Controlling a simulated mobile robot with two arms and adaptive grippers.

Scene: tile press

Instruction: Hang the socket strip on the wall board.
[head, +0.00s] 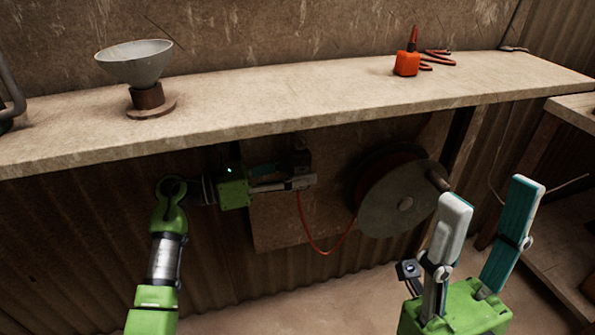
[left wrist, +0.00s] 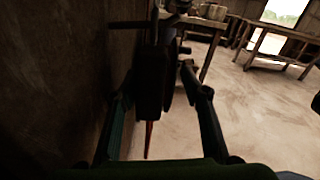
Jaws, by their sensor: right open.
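The wall board (head: 285,225) is a brown panel on the corrugated wall under the bench. A dark, upright piece, which looks like the socket strip (head: 302,160), is in front of its upper part. A red cord hangs from its lower end. My left gripper (head: 300,175) is at this piece, under the bench. In the left wrist view the dark strip (left wrist: 148,85) stands between the fingers, with red below it; whether they press on it is unclear. Strip and board contact is too dark to tell. My right gripper (head: 490,205) is open and empty at the lower right.
The bench top (head: 300,95) overhangs the board. A cable reel (head: 385,205) with a knob hangs right of the board, and the red cord (head: 322,250) loops to it. A bowl-shaped lamp (head: 135,65) and an orange-red item (head: 407,63) stand on the bench. The floor in front is bare.

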